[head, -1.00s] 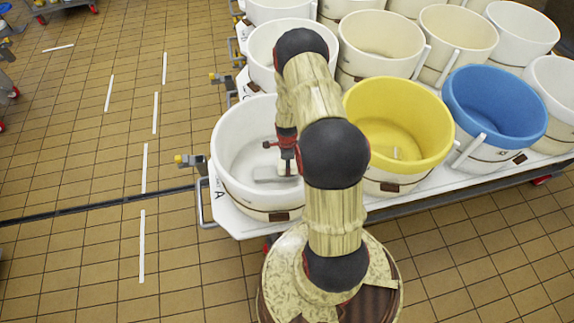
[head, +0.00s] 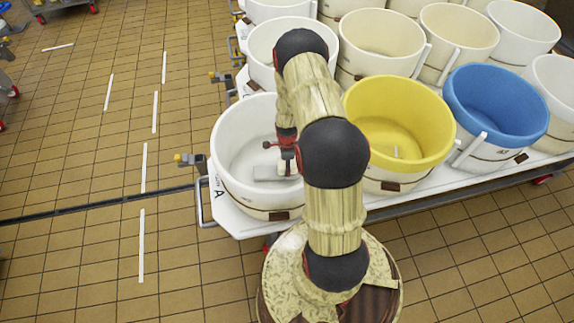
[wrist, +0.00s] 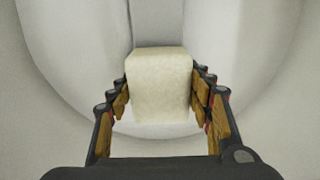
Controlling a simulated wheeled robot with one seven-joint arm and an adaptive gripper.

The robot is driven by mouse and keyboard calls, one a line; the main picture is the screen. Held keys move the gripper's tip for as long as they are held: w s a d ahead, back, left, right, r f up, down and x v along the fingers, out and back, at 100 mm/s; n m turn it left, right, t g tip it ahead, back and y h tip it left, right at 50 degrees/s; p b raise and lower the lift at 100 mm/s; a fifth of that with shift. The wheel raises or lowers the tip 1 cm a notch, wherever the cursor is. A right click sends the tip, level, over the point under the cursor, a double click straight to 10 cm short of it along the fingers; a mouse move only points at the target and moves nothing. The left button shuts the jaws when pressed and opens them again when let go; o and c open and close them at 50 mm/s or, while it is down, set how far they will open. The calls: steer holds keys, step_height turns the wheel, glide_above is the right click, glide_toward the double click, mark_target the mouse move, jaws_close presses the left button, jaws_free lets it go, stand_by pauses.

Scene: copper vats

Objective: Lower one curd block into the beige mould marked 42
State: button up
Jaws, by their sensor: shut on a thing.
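My gripper (wrist: 160,95) is shut on a pale cream curd block (wrist: 160,84), with a finger on each side of it. In the head view my gripper (head: 286,158) is down inside the off-white mould (head: 232,172) at the front left of the trolley. The block is mostly hidden there behind my arm. In the wrist view the mould's pale floor and curved wall (wrist: 265,60) surround the block. I cannot tell whether the block touches the floor. No number 42 is readable on any mould.
A yellow mould (head: 432,150) stands just right of the off-white one, and a blue mould (head: 500,105) beyond it. Several cream moulds fill the back rows. The white trolley deck (head: 225,208) carries an A. Tiled floor (head: 90,150) at left is largely clear.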

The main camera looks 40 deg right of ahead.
steer(key=shift+f, duration=0.35)
stand_by(0.4)
steer(key=o, duration=1.5)
steer(key=shift+o, duration=0.2)
step_height(320, 180, up, 12)
